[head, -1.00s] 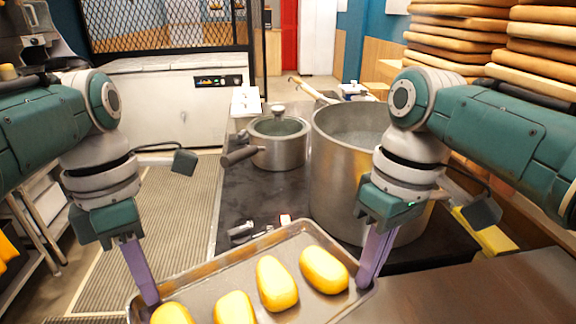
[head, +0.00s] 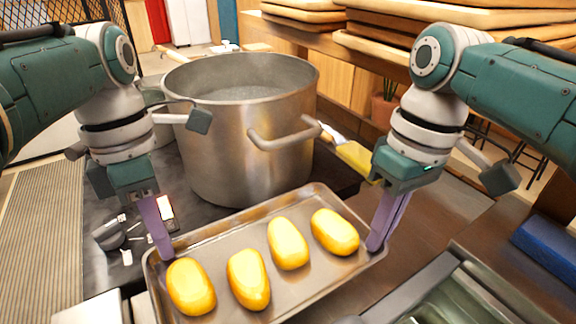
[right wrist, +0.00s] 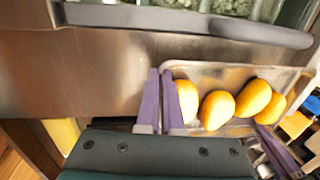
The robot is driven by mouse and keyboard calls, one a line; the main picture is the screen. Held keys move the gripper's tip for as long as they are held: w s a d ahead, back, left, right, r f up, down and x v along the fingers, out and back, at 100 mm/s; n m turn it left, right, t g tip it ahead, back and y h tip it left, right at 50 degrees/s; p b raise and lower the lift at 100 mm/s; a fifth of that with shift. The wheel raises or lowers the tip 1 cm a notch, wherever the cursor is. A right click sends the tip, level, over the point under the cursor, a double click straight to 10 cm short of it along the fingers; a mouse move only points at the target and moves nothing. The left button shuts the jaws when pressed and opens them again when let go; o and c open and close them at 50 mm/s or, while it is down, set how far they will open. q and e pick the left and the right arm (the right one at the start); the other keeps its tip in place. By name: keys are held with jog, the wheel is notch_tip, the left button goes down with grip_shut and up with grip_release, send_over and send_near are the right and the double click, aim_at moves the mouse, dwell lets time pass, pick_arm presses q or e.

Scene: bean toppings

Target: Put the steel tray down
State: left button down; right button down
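The steel tray (head: 226,236) is held up in front of me, with several yellow, loaf-shaped pieces (head: 288,243) lying in it. My left gripper (head: 166,252) is at its left rim, and my right gripper (head: 376,242) is at its right rim. Both have purple fingers closed on the rim. In the right wrist view the right gripper's fingers (right wrist: 160,98) are close together at the tray's edge (right wrist: 225,68). The tray looks roughly level; its underside and any gap below it are hidden.
A large steel pot (head: 245,140) stands on the dark counter just behind the tray. A steel-framed glass-topped container (head: 455,290) is at the front right. Bare brown counter (head: 440,215) lies right of the tray. A yellow-handled tool (head: 355,158) lies beside the pot.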

aim_at(175, 259)
pick_arm(q)
jog(key=shift+d, duration=0.25)
pick_arm(e)
jog(key=shift+a, duration=0.25)
